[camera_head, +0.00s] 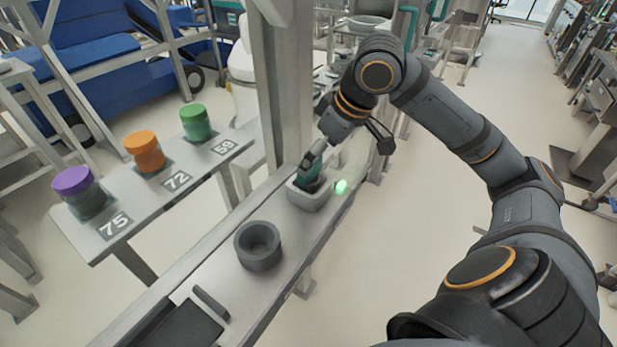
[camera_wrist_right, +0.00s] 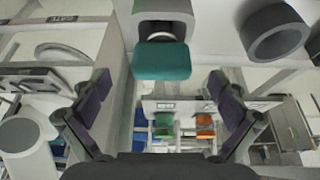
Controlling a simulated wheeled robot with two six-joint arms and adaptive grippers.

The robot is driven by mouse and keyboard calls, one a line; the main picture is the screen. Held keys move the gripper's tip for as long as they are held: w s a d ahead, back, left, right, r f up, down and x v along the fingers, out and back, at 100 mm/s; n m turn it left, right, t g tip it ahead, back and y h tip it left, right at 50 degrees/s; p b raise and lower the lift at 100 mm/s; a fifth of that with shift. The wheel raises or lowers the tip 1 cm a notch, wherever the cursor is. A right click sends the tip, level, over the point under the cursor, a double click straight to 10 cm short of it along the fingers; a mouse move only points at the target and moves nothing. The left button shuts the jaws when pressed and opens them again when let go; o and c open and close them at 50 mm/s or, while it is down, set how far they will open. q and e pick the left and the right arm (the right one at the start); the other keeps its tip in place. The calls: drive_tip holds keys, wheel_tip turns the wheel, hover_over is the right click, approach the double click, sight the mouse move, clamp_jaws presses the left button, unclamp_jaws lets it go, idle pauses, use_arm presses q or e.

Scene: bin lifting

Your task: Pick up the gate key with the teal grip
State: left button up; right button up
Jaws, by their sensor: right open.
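The gate key's teal grip (camera_head: 310,163) stands up from a pale grey holder (camera_head: 311,199) on the narrow bench in the head view. In the right wrist view the teal grip (camera_wrist_right: 162,61) is at the top middle, in front of the holder's opening (camera_wrist_right: 163,14). My right gripper (camera_wrist_right: 158,88) is open and empty, its two dark fingers spread to either side, with the grip ahead between them. In the head view the right gripper is close beside the grip; contact cannot be told. The key's lower part is hidden in the holder. My left gripper is not in view.
A grey hollow cup (camera_head: 257,246) stands on the bench near the holder. A green light (camera_head: 341,187) glows beside the holder. A side shelf (camera_head: 150,194) carries purple (camera_head: 72,181), orange (camera_head: 140,142) and green (camera_head: 194,115) capped containers. A vertical post (camera_head: 279,80) rises behind the bench.

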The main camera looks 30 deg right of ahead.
drive_tip(key=shift+f, duration=0.2)
drive_tip(key=x, duration=0.4)
drive_tip(key=shift+a+r+p, duration=0.1)
drive_tip(key=shift+a+p, duration=0.1)
drive_tip(key=shift+p, duration=0.2)
drive_tip(key=shift+w+f, duration=0.2)
drive_tip(key=shift+f, duration=0.25)
drive_tip(key=c, duration=1.6)
drive_tip(key=shift+o, duration=0.2)
drive_tip(key=shift+r, duration=0.45)
wheel_tip(320, 180, up, 2)
drive_tip(key=shift+r+p, duration=0.2)
drive_tip(key=shift+p, duration=0.45)
drive_tip(key=s+r+b, duration=0.7)
drive_tip(key=s+r, duration=0.2)
drive_tip(key=s, duration=0.5)
drive_tip(key=shift+d+r+b, duration=0.15)
drive_tip(key=shift+r+b, duration=0.25)
